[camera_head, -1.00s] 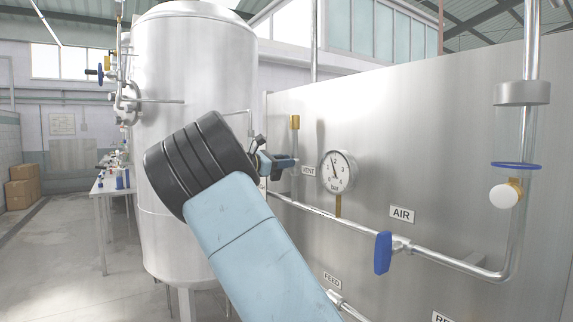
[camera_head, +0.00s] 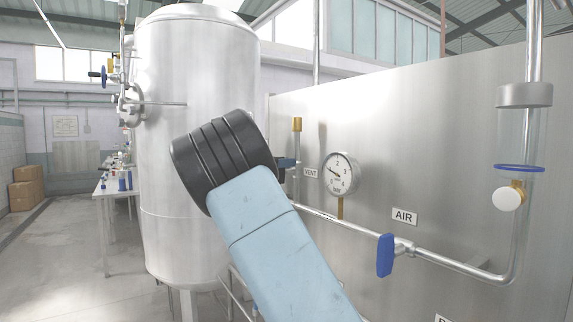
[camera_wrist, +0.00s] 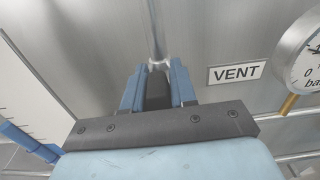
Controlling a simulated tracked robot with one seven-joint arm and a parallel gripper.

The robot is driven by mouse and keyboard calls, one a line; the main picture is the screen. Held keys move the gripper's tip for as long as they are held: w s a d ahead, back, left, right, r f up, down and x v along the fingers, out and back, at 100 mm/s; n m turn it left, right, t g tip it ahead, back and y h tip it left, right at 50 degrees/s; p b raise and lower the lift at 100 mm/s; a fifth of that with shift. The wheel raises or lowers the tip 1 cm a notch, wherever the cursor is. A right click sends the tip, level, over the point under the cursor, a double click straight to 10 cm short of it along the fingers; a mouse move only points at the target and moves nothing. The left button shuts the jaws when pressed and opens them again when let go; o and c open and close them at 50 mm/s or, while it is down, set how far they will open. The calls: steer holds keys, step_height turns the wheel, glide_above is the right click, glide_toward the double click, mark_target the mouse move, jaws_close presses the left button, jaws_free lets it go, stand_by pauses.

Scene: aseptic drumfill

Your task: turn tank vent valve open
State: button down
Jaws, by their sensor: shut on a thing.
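My gripper (camera_wrist: 156,82) shows in the wrist view with its two blue fingers close together at the foot of a steel pipe (camera_wrist: 154,28), left of the VENT label (camera_wrist: 237,73). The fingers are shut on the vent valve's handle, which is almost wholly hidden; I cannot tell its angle. A dark part shows between the fingers. In the head view my black wrist covers most of the gripper. The VENT label (camera_head: 311,173) and a brass fitting (camera_head: 297,125) on the pipe show just right of it.
A pressure gauge (camera_head: 342,174) is right of the vent, its needle pointing left and slightly up. The AIR label (camera_head: 404,217) is above a blue valve handle (camera_head: 385,255) hanging down. A large steel tank (camera_head: 195,85) stands behind my wrist at left. A steel panel (camera_head: 430,130) fills the right.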

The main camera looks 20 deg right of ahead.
steer(key=shift+w+r, duration=0.1)
steer(key=shift+r, duration=0.15)
steer(key=c, duration=1)
jaws_free()
steer(key=shift+f, duration=0.15)
steer(key=shift+a, duration=0.1)
steer(key=v, duration=1.3)
steer(key=shift+a, duration=0.3)
